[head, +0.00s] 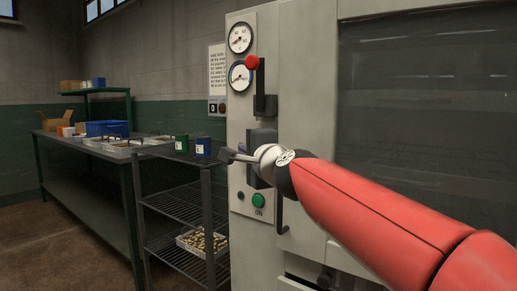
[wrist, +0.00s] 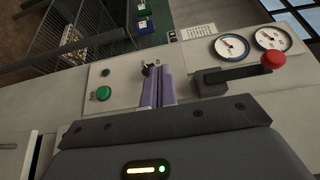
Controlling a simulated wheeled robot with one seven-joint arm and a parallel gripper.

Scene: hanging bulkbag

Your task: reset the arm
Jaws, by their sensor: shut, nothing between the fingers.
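My red arm reaches in from the lower right in the head view, in front of a pale machine panel. My gripper (head: 228,155) is at its end, pointing left, shut and empty. In the wrist view the closed fingers of my gripper (wrist: 151,68) show in front of the panel. They appear apart from the green button (head: 258,200), which also shows left of them in the wrist view (wrist: 103,93). A lever with a red knob (head: 252,62) is above my gripper in the head view. Part of the panel behind the wrist is hidden.
A wire shelf rack (head: 180,205) stands left of the machine, with a blue box (head: 203,148) and a green box (head: 182,143) on top. Two gauges (head: 240,38) sit high on the panel. A dark window (head: 430,110) is at the right. Floor shows at the lower left.

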